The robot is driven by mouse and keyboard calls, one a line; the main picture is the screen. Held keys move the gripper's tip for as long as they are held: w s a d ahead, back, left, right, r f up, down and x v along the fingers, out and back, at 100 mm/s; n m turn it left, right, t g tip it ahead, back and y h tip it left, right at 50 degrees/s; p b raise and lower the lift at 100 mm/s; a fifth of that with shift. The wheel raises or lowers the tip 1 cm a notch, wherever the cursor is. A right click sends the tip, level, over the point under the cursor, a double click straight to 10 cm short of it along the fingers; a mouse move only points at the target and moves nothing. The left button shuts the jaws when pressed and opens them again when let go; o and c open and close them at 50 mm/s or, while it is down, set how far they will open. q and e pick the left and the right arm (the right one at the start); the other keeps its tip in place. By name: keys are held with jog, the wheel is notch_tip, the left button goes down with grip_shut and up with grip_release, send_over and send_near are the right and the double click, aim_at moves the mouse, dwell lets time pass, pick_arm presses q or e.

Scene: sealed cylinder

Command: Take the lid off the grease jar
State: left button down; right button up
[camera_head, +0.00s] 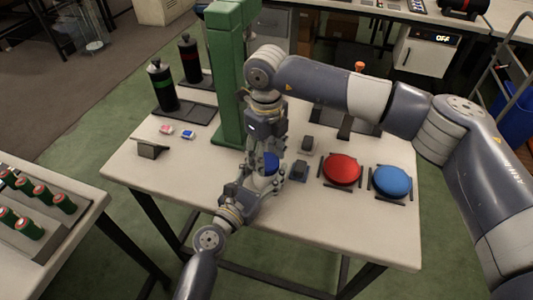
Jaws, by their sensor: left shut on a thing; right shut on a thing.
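A small blue part (271,161) shows between my two grippers above the middle of the white table; I take it to be part of the grease jar. The rest of the jar is hidden by the grippers, so I cannot tell lid from body. My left gripper (268,182) comes from the lower left and is shut on the jar from the side. My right gripper (268,150) points down from above and is shut at the jar's top, close over the left one.
A green column (229,85) stands just behind the grippers. A red disc (342,169) and a blue disc (391,182) lie at the right of the table (330,225). Two black bottles (161,85) (189,60) stand at the back left. Small dark blocks (307,144) sit nearby.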

pick_arm(q)
jog(key=shift+s+d+r, duration=0.1)
jog(key=shift+d, duration=0.05)
pick_arm(e)
jog(key=n, duration=0.5)
jog(key=shift+d+f, duration=0.1)
jog(key=shift+f, duration=0.2)
jog(key=n, duration=1.3)
jog(key=shift+n, duration=0.4)
jog(key=n, duration=0.5)
jog(key=shift+r, duration=0.15)
pick_arm(q)
jog(key=shift+w+a, duration=0.2)
pick_arm(e)
jog(key=shift+r, duration=1.05)
